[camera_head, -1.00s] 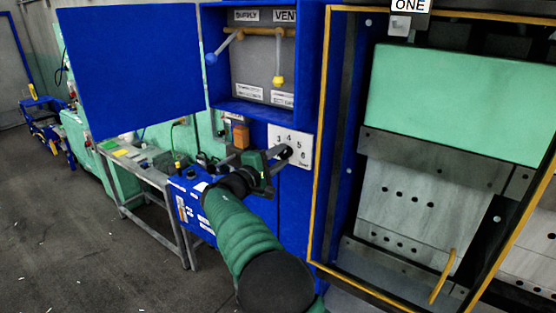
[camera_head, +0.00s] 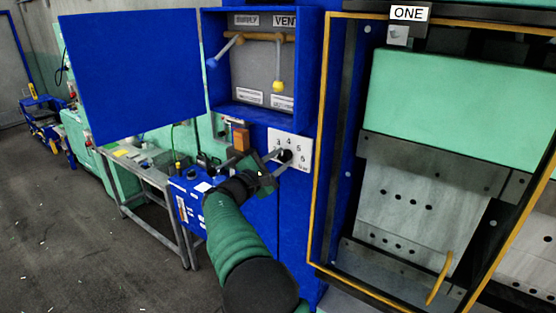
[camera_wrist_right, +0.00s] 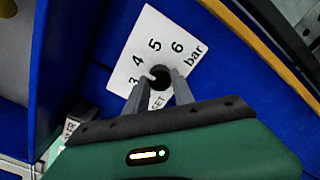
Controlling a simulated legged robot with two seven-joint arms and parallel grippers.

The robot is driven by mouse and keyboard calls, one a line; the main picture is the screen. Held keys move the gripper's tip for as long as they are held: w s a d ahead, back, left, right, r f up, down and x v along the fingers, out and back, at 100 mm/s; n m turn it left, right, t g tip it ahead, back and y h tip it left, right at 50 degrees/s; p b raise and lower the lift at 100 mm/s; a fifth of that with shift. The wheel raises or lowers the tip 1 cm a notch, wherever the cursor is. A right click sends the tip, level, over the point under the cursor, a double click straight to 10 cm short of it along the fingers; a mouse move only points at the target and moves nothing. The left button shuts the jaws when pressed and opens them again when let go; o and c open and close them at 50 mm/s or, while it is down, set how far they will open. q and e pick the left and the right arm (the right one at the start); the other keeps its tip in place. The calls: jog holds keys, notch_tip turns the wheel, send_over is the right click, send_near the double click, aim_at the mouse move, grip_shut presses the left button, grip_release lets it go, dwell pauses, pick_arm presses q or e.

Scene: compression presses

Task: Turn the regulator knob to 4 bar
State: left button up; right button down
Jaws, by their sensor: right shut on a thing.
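The regulator knob is a small black knob (camera_wrist_right: 159,75) on a white dial plate (camera_wrist_right: 150,30) marked 3, 4, 5, 6 and "bar". In the head view the dial plate (camera_head: 304,151) is on the blue panel, with the dark knob (camera_head: 285,156) partly hidden by my fingers. My right gripper (camera_head: 277,160) is shut on the knob; in the wrist view its two grey fingers (camera_wrist_right: 160,85) flank it. A small white mark shows on the knob's left side, toward the 3 to 4 side; the exact reading is unclear. My left gripper is out of view.
An open blue valve box (camera_head: 262,107) with blue and yellow levers is above the dial. An orange box (camera_head: 240,138) is on the panel left of it. The yellow-edged press frame (camera_head: 318,140) stands close on the right. A metal table (camera_head: 150,175) is at left.

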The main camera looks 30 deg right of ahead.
jog(key=shift+d+r, duration=0.1)
jog(key=shift+r, duration=0.2)
jog(key=c, duration=1.1)
grip_release()
jog(key=shift+c, duration=0.2)
jog(key=shift+o, duration=0.4)
jog(key=shift+w+d+f, duration=0.15)
jog(key=shift+d+f, duration=0.15)
jog(key=shift+f, duration=0.1)
